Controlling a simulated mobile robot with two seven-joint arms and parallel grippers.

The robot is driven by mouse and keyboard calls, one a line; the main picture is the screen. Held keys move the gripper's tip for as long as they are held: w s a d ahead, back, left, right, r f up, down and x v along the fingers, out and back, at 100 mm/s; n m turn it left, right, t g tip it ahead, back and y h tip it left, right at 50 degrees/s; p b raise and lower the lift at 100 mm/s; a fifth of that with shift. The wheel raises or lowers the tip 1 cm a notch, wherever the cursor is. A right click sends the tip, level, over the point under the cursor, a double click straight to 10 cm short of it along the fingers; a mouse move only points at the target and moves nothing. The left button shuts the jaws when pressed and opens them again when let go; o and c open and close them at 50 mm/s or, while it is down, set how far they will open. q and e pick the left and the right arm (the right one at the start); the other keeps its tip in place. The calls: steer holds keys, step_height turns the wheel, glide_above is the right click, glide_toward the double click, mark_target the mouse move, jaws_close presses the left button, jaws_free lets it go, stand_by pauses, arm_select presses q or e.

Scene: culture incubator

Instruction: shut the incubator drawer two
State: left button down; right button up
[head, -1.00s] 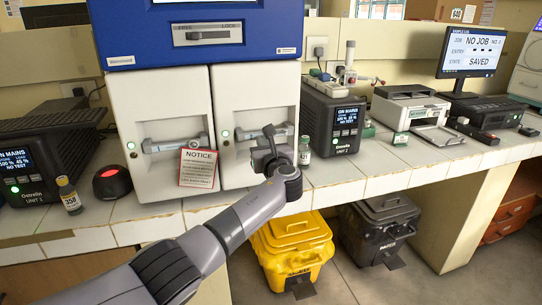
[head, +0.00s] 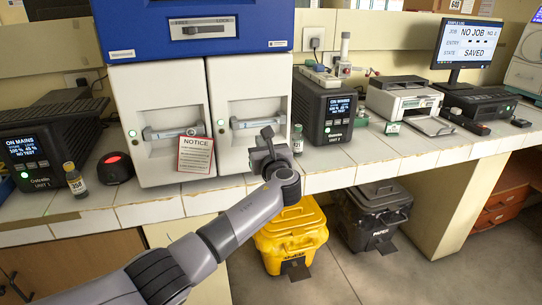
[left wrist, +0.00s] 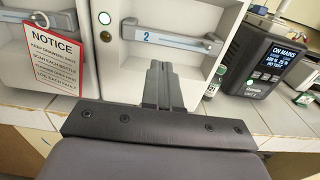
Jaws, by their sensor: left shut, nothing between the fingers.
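Drawer two (head: 228,104) is the right one of two white drawer fronts under the blue panel. Its grey handle bar (head: 248,122) carries a blue 2 in the left wrist view (left wrist: 147,38), beside a green light (left wrist: 104,18). Its front looks about level with the left drawer (head: 160,90); a small gap cannot be told. My left gripper (head: 267,133) is in front of its lower right part. In the left wrist view the fingers (left wrist: 163,72) are together and empty, pointing at the front below the handle. Contact cannot be told. My right gripper is not in view.
A notice card (head: 195,155) hangs from the left drawer's handle. A small vial (head: 297,138) stands close right of my gripper, before the black unit (head: 325,108). A red-topped device (head: 115,166) and another vial (head: 74,180) stand left. Yellow (head: 290,240) and black bins stand below the counter.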

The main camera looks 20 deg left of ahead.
arm_select(q)
steer(key=v, duration=0.7)
steer(key=s+d+f+n+g+h, duration=0.15)
steer(key=s+f+n+h, duration=0.35)
steer(key=f, duration=0.7)
steer(key=s+d+f+n+g+h, duration=0.1)
steer(key=s+f+n+g+h, duration=0.2)
steer(key=s+f, duration=0.65)
steer(key=s+a+f+n+h, duration=0.1)
steer(key=s+f+n, duration=0.3)
steer(key=s+n, duration=0.5)
steer(key=s+a+f+n+h, duration=0.2)
steer(key=s+f+n+h, duration=0.1)
steer(key=s+n, duration=0.7)
steer(key=shift+s+f, duration=0.45)
steer(key=shift+s, duration=0.6)
